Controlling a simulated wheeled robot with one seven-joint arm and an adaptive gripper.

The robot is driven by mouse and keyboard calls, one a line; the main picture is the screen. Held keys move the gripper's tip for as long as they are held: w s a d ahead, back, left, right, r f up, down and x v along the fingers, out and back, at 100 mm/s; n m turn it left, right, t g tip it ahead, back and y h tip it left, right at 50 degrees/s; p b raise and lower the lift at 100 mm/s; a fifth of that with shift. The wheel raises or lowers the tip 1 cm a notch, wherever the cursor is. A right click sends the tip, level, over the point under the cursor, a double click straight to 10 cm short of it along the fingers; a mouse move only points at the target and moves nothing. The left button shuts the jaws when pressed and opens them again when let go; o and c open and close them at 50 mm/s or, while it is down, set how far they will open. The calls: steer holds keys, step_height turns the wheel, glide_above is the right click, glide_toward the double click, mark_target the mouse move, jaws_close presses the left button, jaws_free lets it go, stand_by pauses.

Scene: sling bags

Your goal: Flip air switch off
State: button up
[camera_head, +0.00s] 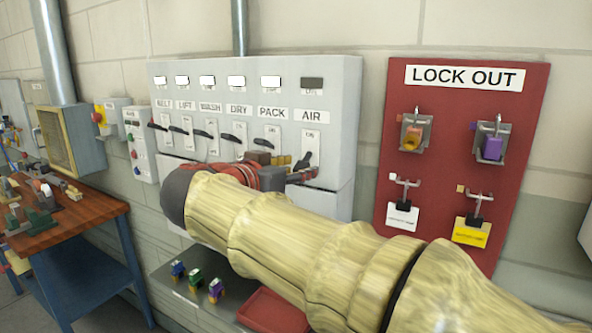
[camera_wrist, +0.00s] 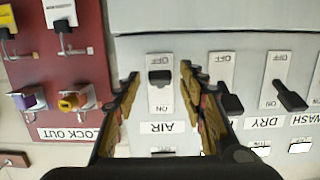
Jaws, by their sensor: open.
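The air switch (camera_head: 304,161) is the rightmost switch on the grey panel. Its black lever leans to the lower, OFF side, unlike the other levers, and the lamp (camera_head: 312,84) above its AIR label is dark. In the upside-down wrist view the air switch (camera_wrist: 160,77) lies between my fingers, with its lever near the OFF mark. My gripper (camera_wrist: 159,74) is open, one finger on each side of the switch plate, holding nothing. In the head view my gripper (camera_head: 290,171) is at the panel's lower right, partly covering the switch row. Contact with the lever cannot be told.
The pack switch (camera_wrist: 230,100) is close beside one finger. Other labelled switches, including the dry switch (camera_wrist: 290,95), continue along the panel, with lit lamps above. A red lock out board (camera_head: 462,150) with padlocks and tags hangs to the right. A workbench (camera_head: 75,215) stands at left.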

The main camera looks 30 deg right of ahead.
steer(key=v, duration=1.2)
steer(key=shift+f, duration=0.15)
